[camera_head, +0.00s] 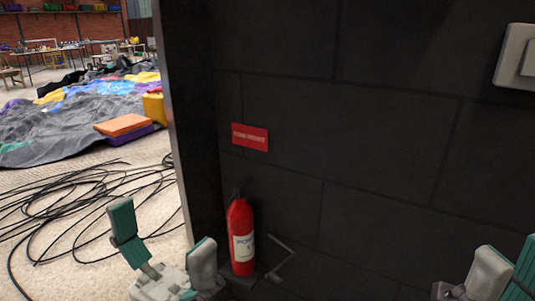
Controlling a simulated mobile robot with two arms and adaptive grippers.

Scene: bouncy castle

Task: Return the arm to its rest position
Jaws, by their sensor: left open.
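My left gripper (162,242) is at the bottom left of the head view, its two grey-and-teal fingers spread wide apart with nothing between them. It is in front of the cable-strewn floor and just left of a red fire extinguisher (241,238). I cannot tell whether its right finger touches the extinguisher. My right gripper (494,272) is at the bottom right corner, partly cut off by the frame edge, in front of the dark wall. How far its fingers are apart is unclear.
The dark block wall (370,150) fills the middle and right. It bears a red sign (250,137) and a pale switch plate (517,56). Black cables (75,215) lie tangled on the floor at left. A crumpled colourful bouncy castle (60,120) lies beyond, with an orange block (122,125).

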